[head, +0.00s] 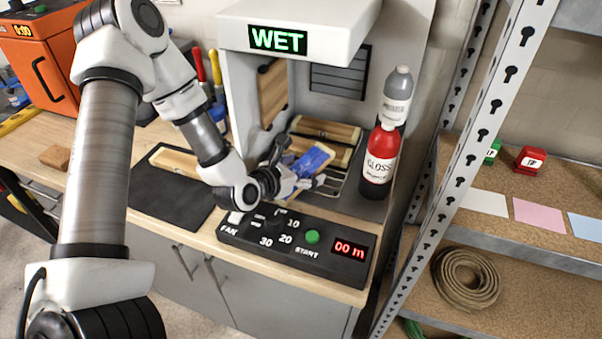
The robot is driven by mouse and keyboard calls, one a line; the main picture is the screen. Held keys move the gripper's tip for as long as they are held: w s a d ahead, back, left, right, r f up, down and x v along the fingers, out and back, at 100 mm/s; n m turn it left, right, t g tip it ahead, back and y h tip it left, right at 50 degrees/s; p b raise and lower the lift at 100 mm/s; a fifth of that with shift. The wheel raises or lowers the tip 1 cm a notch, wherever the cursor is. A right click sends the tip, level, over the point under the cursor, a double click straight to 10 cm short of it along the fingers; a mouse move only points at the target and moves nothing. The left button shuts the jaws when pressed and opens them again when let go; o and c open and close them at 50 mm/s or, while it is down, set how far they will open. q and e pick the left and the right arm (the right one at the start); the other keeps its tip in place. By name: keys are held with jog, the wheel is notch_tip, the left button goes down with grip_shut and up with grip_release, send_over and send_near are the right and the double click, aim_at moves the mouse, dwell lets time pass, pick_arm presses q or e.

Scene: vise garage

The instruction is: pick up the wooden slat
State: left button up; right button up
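A wooden slat (272,92) leans upright against the left inner wall of the booth under the WET sign. More wooden pieces lie inside on a wire rack, one at the back (325,129). Another light wooden piece (174,160) lies on the black mat at left. My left gripper (298,168) is at the booth's front opening, by the blue item, its fingers spread apart. It partly hides the rack and the blue item's near end. My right gripper is out of view.
A red GLOSS bottle (379,160) and a grey bottle (397,95) stand at the booth's right side. A control panel (296,243) reading 00 m sits at the bench's front edge. A metal shelf post (465,150) rises at right. The black mat (185,198) has free room.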

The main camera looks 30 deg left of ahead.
pick_arm(q)
jog(key=shift+r, duration=0.1)
jog(key=c, duration=1.4)
